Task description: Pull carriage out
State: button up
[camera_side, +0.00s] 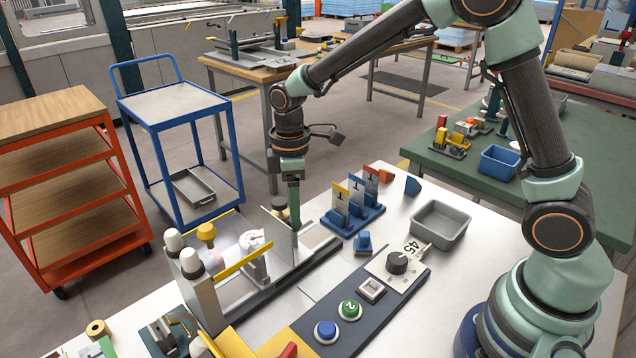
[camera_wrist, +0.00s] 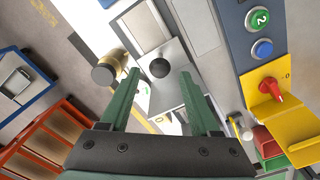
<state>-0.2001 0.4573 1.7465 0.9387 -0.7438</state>
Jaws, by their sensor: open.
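The carriage seems to be the grey plate piece (camera_wrist: 172,92) with a round dark knob (camera_wrist: 160,68) in the wrist view. In the side view an upright grey plate (camera_side: 284,243) stands on the bender's track, just under my gripper. My gripper (camera_side: 294,222) points straight down over that spot. In the wrist view its two green fingers (camera_wrist: 160,82) are open and apart, with the knob showing between their tips. I cannot tell whether the fingers have come down level with the knob. The knob does not show clearly in the side view.
A yellow bar (camera_side: 243,258) and yellow knob (camera_side: 207,232) are left of my gripper. A dark control panel with a blue button (camera_side: 326,330), green button (camera_side: 349,308) and dial (camera_side: 398,262) lies in front. Blue-based upright cards (camera_side: 355,205) and a grey tray (camera_side: 440,225) stand to the right.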

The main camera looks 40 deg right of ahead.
aim_at(296, 232)
notch_tip(296, 232, down, 7)
jog(key=shift+f, duration=0.2)
jog(key=shift+c, duration=0.3)
grip_shut()
jog(key=shift+d, duration=0.1)
dwell(1.2)
